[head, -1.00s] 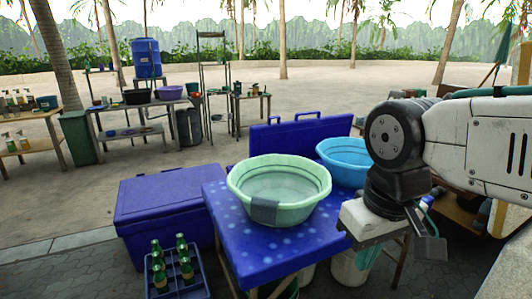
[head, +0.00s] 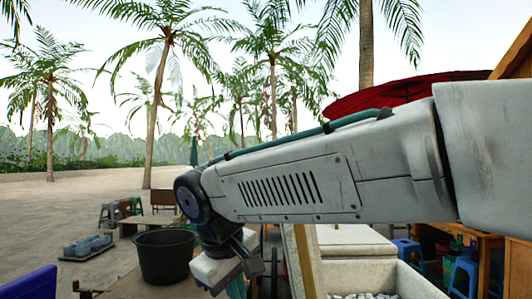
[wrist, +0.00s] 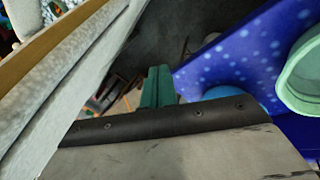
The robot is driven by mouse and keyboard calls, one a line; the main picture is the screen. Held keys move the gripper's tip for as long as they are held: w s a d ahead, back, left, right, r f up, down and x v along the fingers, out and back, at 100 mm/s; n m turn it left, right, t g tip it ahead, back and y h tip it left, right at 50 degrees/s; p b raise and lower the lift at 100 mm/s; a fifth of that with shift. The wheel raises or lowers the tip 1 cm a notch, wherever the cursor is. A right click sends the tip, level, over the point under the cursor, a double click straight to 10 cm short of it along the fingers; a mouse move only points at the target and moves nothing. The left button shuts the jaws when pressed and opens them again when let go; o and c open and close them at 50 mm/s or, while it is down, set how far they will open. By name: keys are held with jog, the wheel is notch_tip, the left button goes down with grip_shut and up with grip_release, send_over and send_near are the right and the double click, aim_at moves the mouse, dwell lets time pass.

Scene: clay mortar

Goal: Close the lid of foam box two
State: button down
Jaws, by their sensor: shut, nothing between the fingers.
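An open white foam box (head: 408,279) stands at the lower right in the head view, with small grey pieces inside it. A flat pale panel (head: 352,238) lies behind its opening; I cannot tell whether it is a lid. No number shows, so I cannot tell which box is two. My gripper (head: 238,288) hangs left of the box, apart from it in the picture and partly cut off by the lower edge. In the wrist view its teal fingers (wrist: 157,88) are together and empty. A pale speckled surface (wrist: 62,80) fills the left there; its identity is unclear.
A black tub (head: 164,257) stands on a table left of my gripper. A wooden post (head: 304,262) rises beside the foam box. Blue stools (head: 464,275) stand at the right. In the wrist view, a blue dotted table (wrist: 235,55) and green basin (wrist: 303,80) lie right.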

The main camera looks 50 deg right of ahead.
jog(key=w+d+r+m+g+h, duration=0.1)
jog(key=w+d+r+g+h, duration=0.1)
jog(key=w+d+r+h, duration=0.8)
jog(key=w+d+r+m+g+h, duration=0.1)
jog(key=w+d+r+h, duration=0.3)
jog(key=w+d+r, duration=1.2)
jog(key=s+d+r, duration=0.1)
jog(key=d, duration=0.8)
jog(key=shift+r, duration=0.3)
jog(key=shift+s, duration=0.2)
